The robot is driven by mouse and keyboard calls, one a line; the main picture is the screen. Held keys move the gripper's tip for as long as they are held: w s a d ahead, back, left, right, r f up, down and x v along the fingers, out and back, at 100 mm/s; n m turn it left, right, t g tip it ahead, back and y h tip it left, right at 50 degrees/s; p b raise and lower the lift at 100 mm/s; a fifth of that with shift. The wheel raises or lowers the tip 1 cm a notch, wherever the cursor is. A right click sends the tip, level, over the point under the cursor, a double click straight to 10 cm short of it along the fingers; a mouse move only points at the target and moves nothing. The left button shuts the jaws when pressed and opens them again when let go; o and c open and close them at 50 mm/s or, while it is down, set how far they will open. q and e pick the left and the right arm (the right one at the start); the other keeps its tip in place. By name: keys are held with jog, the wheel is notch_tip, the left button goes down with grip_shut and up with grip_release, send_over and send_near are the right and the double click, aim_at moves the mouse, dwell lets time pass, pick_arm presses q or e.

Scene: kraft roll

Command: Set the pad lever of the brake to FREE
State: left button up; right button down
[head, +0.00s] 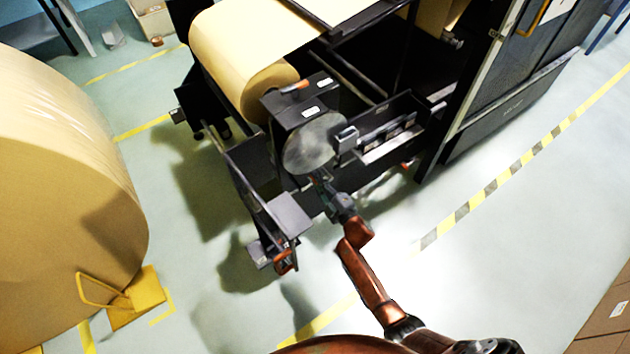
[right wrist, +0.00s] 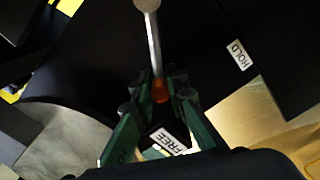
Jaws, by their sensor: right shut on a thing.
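The brake is a black box (head: 300,108) with a round grey disc (head: 315,143) on its near side. In the right wrist view the pad lever (right wrist: 153,48) is a silver rod with an orange tip. Its tip points toward the FREE label (right wrist: 167,142), and the HOLD label (right wrist: 240,55) lies off to the right. My right gripper (right wrist: 158,92) is shut on the lever near its orange tip. In the head view this gripper (head: 321,184) is just below the disc, and I cannot make out the lever there. My left gripper is not in view.
A kraft roll (head: 225,45) sits in the black machine behind the brake. A black bracket (head: 262,205) stands left of my right arm. A huge kraft roll (head: 60,190) with a yellow chock (head: 138,298) fills the left. Floor at right (head: 500,255) is clear.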

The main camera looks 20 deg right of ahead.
jog(key=shift+d, duration=0.1)
jog(key=c, duration=1.9)
grip_release()
jog(key=shift+s, duration=0.2)
jog(key=v, duration=1.1)
jog(key=shift+s, duration=0.3)
jog(key=shift+d, duration=0.15)
